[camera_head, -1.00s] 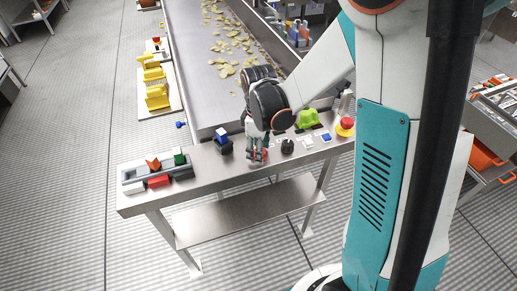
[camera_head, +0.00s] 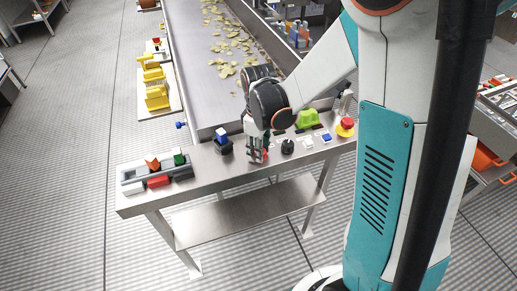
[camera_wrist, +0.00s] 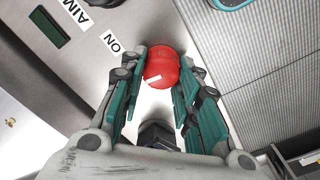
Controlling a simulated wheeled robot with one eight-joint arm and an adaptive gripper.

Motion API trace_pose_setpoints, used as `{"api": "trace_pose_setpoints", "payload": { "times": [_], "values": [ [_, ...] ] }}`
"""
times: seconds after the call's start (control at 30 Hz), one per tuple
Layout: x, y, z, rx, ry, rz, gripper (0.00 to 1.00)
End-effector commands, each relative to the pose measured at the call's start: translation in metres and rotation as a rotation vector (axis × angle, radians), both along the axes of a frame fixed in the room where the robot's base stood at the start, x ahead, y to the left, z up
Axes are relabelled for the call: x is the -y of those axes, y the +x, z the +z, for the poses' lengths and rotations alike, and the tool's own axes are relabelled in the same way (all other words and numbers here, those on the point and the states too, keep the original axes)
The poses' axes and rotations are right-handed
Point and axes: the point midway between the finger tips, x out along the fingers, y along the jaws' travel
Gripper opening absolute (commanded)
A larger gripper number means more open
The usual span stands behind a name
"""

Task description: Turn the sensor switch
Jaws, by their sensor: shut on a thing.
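A round red knob with a small white mark (camera_wrist: 161,67) sits on the metal panel in the wrist view, near an "ON" label (camera_wrist: 112,42). I take it to be the sensor switch. My gripper (camera_wrist: 160,82) has its teal-and-grey fingers on either side of the knob and is shut on it. In the head view my gripper (camera_head: 257,155) points down at the top of the steel bench (camera_head: 240,170), and its fingers mostly hide the knob.
On the bench, a blue-topped black control (camera_head: 222,141) stands left of my gripper, a black knob (camera_head: 288,146) right. Further right are a green part (camera_head: 307,119) and a red mushroom button (camera_head: 346,124). A grey tray (camera_head: 128,174) holds coloured blocks at left. A conveyor (camera_head: 195,60) lies behind.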

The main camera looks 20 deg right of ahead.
Motion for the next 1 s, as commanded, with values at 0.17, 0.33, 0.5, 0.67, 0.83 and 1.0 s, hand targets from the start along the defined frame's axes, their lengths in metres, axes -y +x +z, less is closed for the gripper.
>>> {"api": "trace_pose_setpoints", "payload": {
  "times": [0.17,0.33,0.5,0.67,0.83,1.0],
  "values": [
    [0.0008,0.0004,-0.001,0.0,0.0,-0.151,0.06],
    [0.0016,0.001,-0.0009,0.0,0.0,-0.314,0.06],
    [0.0023,0.0013,-0.0009,0.0,0.0,-0.474,0.06],
    [0.003,0.0015,-0.0007,0.0,0.0,-0.613,0.06],
    [0.0037,0.0016,-0.0004,0.0,0.0,-0.735,0.06],
    [0.0041,0.0016,-0.0001,0.0,0.0,-0.823,0.06]
  ]
}}
